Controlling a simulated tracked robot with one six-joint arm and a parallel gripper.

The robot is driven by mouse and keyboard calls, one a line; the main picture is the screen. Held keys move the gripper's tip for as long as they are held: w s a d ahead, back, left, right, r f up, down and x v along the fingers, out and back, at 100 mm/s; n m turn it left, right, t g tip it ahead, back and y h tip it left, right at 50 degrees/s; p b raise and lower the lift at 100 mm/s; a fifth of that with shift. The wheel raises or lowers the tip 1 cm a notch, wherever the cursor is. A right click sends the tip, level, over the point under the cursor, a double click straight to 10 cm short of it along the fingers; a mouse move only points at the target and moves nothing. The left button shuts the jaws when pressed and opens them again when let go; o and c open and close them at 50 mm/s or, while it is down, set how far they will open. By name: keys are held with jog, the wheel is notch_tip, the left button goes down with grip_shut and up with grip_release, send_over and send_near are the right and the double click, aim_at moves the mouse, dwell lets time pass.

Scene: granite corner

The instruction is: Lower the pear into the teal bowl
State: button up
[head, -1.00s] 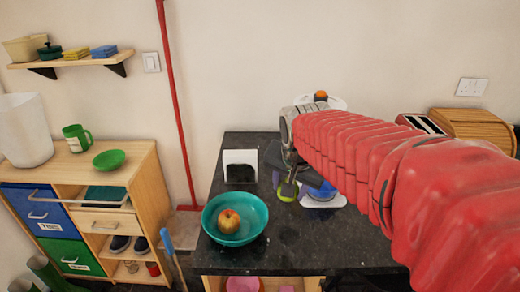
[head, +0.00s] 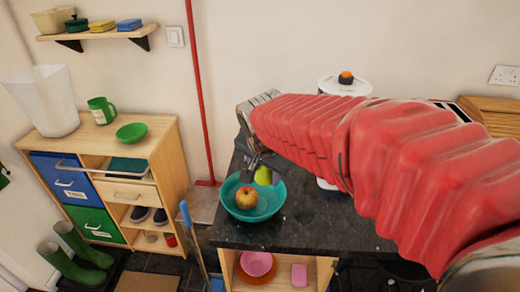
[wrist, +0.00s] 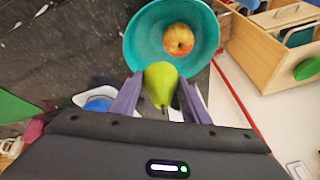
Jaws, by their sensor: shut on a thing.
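The green pear (wrist: 161,82) is held between the two fingers of my gripper (wrist: 160,95), which is shut on it. In the head view the pear (head: 263,176) shows at the far right part of the teal bowl (head: 238,212), partly hidden by my gripper (head: 260,168). The teal bowl (wrist: 138,50) stands on the dark worktop with a red-yellow apple (head: 246,197) inside. In the wrist view the apple (wrist: 178,39) is apart from the pear, and the pear overlaps the bowl's near rim. I cannot tell the pear's exact height above the bowl.
The dark worktop (head: 330,222) has clear room to the right of the bowl. A white container with an orange knob (head: 345,80) stands behind my arm. A wooden cabinet (head: 168,160) with a green mug (head: 101,110) stands left, and a blue-handled tool (head: 186,215) leans near the worktop's left edge.

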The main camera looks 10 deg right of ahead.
jog(key=shift+w, duration=0.15)
jog(key=shift+w+d, duration=0.15)
jog(key=shift+w, duration=0.15)
dwell(0.3)
jog(key=shift+f, duration=0.15)
dwell(0.6)
jog(key=shift+f, duration=2.7)
jog(key=shift+f, duration=0.55)
dwell(0.3)
jog(key=o, duration=1.2)
